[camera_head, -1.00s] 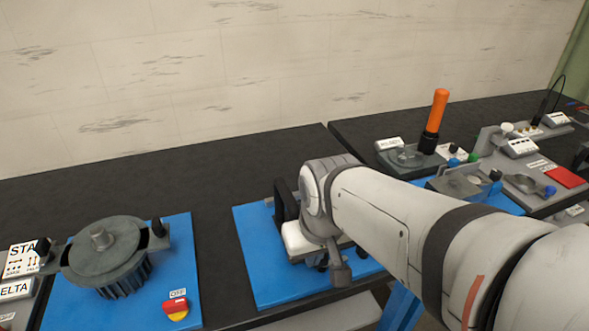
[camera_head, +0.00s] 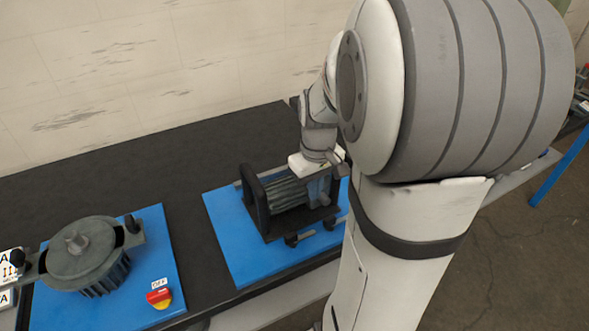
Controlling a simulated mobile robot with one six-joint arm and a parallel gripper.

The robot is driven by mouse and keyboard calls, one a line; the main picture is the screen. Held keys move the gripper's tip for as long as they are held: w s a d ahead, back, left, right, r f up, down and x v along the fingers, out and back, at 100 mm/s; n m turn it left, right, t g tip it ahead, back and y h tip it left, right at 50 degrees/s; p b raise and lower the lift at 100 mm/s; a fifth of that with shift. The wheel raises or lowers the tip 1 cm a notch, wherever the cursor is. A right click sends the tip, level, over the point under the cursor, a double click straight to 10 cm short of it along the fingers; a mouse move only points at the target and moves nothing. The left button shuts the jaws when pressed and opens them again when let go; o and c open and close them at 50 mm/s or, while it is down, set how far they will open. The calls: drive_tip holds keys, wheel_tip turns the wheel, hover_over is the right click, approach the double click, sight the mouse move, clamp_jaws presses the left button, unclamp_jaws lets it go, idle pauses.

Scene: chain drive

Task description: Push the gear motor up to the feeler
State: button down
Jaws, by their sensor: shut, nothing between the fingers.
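A finned grey motor body (camera_head: 289,193), which looks like the gear motor, lies between black end plates (camera_head: 255,203) on the right blue base plate (camera_head: 228,243). My gripper (camera_head: 322,188) points down at its right end, close beside or against it; contact cannot be told. It holds nothing and its fingers look shut, though they are partly hidden. I cannot make out the feeler; my arm covers the right part of the base plate.
Black levers or bolts (camera_head: 300,238) stick out at the front of the base plate. To the left, a round finned machine (camera_head: 83,250) with a red and yellow OFF switch (camera_head: 158,297) stands on another blue plate (camera_head: 165,240). The black bench top (camera_head: 160,160) behind is clear.

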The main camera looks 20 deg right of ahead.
sight(300, 191)
wheel_tip(300, 191, down, 9)
drive_tip(key=shift+r, duration=0.1)
drive_tip(key=shift+w+a+p, duration=0.15)
drive_tip(key=shift+w+p, duration=0.4)
drive_tip(key=shift+w, duration=1.45)
drive_tip(key=shift+a, duration=0.1)
drive_tip(key=shift+w+a, duration=0.1)
drive_tip(key=shift+w, duration=1.05)
drive_tip(key=shift+r, duration=0.1)
